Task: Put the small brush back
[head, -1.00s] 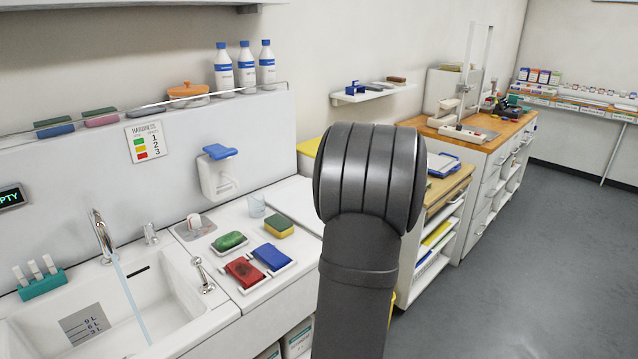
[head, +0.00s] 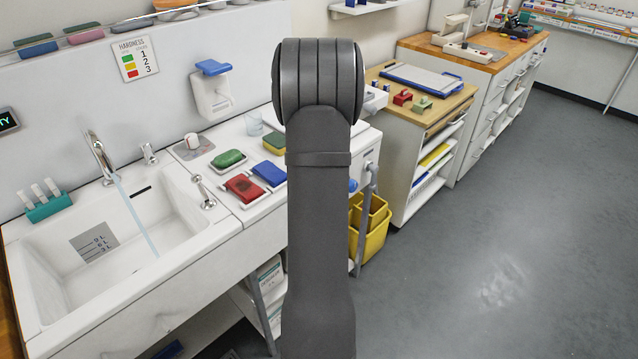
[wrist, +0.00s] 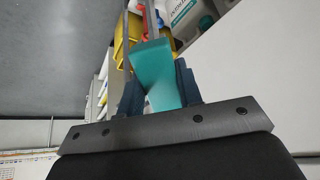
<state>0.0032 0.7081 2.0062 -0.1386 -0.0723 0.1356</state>
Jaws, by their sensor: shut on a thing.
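In the wrist view my gripper (wrist: 158,84) is shut on a teal, flat-sided piece (wrist: 154,72). It looks like the handle of the small brush; I cannot make out bristles. The piece sticks out beyond the dark fingers. In the head view my own arm hides the gripper and what it holds.
A sink (head: 110,245) with running water is at the left, with a teal rack (head: 48,207) beside it. Sponges and a green soap (head: 229,158) lie on the counter. A yellow bucket (head: 372,240) stands right of my arm. The floor (head: 500,230) at right is clear.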

